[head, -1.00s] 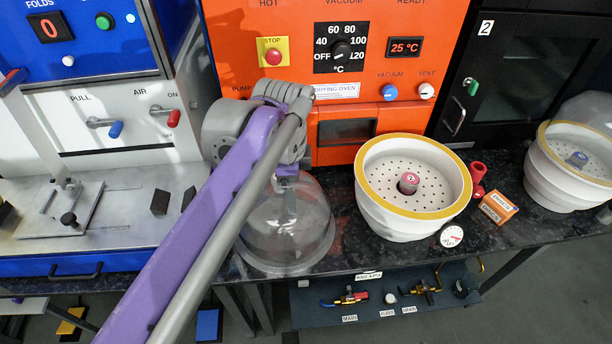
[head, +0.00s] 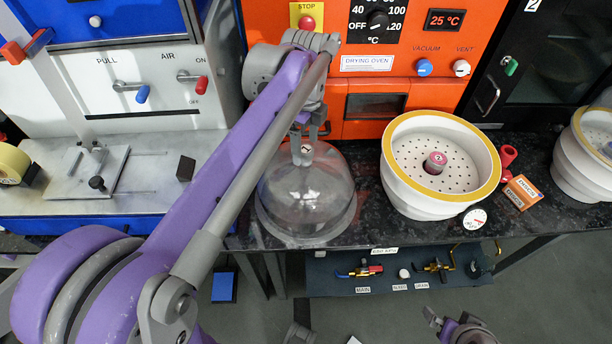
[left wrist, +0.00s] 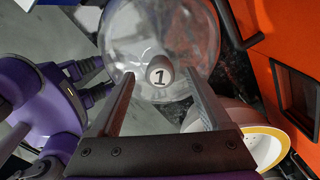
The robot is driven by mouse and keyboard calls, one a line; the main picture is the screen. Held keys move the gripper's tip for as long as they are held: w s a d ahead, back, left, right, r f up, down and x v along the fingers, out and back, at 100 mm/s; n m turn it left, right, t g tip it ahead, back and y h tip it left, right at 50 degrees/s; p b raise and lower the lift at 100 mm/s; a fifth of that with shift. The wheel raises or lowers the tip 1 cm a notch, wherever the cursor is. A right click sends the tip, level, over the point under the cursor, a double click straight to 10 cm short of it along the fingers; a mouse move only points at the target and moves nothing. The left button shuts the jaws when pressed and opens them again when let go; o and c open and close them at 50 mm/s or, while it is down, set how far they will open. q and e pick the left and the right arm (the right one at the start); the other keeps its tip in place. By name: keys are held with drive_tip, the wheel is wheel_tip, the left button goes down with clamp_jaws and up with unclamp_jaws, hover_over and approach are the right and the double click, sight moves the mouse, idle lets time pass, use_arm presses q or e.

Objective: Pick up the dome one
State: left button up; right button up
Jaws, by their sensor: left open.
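The clear glass dome (head: 304,200) stands on the dark bench top in front of the orange oven. Its pale top knob, marked 1 (left wrist: 160,72), faces the left wrist camera. My left gripper (head: 309,135) is open and points down over the dome. In the left wrist view my left gripper's fingers (left wrist: 159,78) lie to either side of the knob, with gaps. I cannot tell how deep the knob sits between them. Part of what looks like my right gripper (head: 436,318) shows at the bottom of the head view; its opening is unclear.
A white perforated bowl with a yellow rim (head: 396,192) stands just right of the dome. The orange drying oven (head: 350,107) is close behind. The bench's front edge is near.

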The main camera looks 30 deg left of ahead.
use_arm(q)
wheel_tip(320, 180, down, 2)
drive_tip(key=shift+f, duration=0.1)
clamp_jaws()
idle(0.5)
idle(1.0)
